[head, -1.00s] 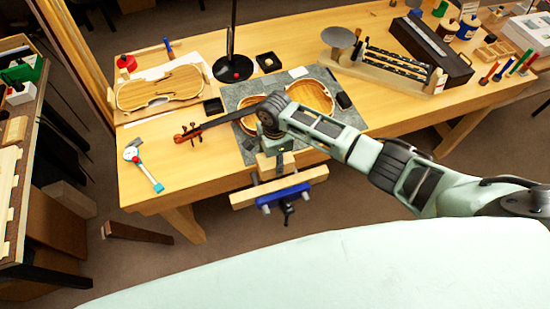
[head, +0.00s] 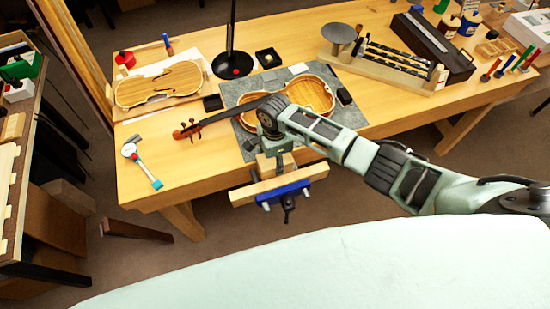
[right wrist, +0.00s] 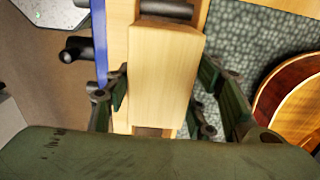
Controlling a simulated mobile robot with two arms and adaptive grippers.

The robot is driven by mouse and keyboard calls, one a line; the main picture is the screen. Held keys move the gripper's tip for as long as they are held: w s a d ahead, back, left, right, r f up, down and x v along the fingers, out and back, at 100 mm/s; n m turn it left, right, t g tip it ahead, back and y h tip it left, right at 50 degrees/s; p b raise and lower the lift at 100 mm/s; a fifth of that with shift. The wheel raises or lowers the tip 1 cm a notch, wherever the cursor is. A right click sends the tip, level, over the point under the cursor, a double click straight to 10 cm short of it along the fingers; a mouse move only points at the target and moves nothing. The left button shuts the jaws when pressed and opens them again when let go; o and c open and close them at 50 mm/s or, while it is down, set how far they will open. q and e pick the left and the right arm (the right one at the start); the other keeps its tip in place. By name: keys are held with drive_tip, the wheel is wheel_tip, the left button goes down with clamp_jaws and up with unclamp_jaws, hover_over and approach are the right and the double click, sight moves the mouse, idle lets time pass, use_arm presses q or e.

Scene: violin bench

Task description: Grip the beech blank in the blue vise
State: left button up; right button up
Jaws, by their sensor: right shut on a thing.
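The beech blank (right wrist: 165,70) is a pale wooden block between the fingers of my right gripper (right wrist: 160,105), which is shut on it. In the head view the blank (head: 268,166) shows under the gripper (head: 273,148), over the vise's wooden jaws. The blue vise (head: 284,193) is on the bench's front edge, with its handle hanging in front. In the right wrist view its blue face (right wrist: 98,38) is left of the blank. The blank hides much of the gap between the jaws, so I cannot tell how deep it sits. My left gripper is not in view.
A violin body (head: 310,97) lies on a grey-green mat (head: 240,92) just behind the vise, with a dark neck and scroll (head: 187,131) to the left. A lamp base (head: 232,65) stands behind. The bench front left of the vise is mostly clear.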

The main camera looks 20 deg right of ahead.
drive_tip(key=shift+f+b, duration=0.35)
drive_tip(key=shift+f, duration=0.4)
drive_tip(key=o, duration=1.5)
drive_tip(key=shift+r, duration=0.1)
drive_tip(key=shift+o, duration=0.8)
wheel_tip(320, 180, up, 12)
drive_tip(key=shift+f, duration=0.1)
